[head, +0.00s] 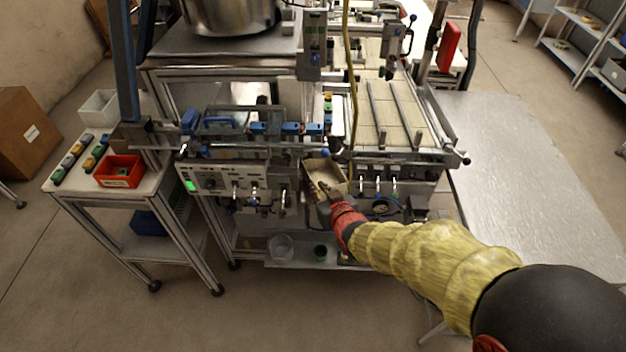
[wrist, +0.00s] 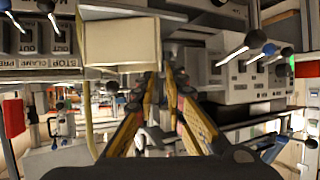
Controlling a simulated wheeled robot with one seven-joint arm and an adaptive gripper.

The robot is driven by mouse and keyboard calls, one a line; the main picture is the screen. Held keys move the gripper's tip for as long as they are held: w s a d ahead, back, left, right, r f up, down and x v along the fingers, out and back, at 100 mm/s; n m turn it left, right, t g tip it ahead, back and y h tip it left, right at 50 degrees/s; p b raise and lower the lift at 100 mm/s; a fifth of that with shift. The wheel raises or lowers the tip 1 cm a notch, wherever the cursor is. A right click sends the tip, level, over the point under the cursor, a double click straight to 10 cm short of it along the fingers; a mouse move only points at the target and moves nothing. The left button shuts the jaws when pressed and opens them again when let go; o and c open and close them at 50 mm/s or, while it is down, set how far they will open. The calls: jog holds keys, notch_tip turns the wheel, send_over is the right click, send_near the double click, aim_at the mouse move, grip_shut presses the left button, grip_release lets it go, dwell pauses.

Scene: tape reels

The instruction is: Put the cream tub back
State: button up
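The cream tub (head: 325,176) is an open-topped box at the front of the machine, right of the white control panel. It looks turned at an angle in the head view. In the wrist view its pale face (wrist: 121,43) fills the upper left. My gripper (head: 331,200) is at the tub's near lower side in the head view. In the wrist view the two long yellow and black fingers (wrist: 162,76) stand apart with a gap between them. Their tips are just below and right of the tub's lower right corner, and nothing shows between them. Contact with the tub cannot be made out.
Knobs and levers line the control panel (head: 226,179) and the panel to the right. A red bin (head: 119,171) stands on the side cart at left. A clear cup (head: 281,247) is on the lower shelf. A bare grey table (head: 535,160) is at right.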

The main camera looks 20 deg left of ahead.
jog(key=shift+p+v, duration=0.35)
jog(key=shift+v, duration=1.85)
jog(key=s+d+r+m+g+h, duration=0.1)
jog(key=d+r+m+h, duration=0.1)
jog(key=d+r, duration=0.55)
jog(key=s+d+r+m+h, duration=0.1)
jog(key=d+r+m+h, duration=0.2)
jog(key=d, duration=0.7)
jog(key=s+d+r+m+g+h, duration=0.1)
jog(key=s+d+r+g, duration=0.1)
jog(key=s+d, duration=0.5)
jog(key=s+d+r+m+g+h, duration=0.1)
jog(key=s+d+r, duration=0.3)
jog(key=s, duration=0.9)
jog(key=d, duration=0.2)
jog(key=shift+d+g+h, duration=0.3)
jog(key=shift+d+g, duration=0.1)
jog(key=shift+s+r, duration=0.15)
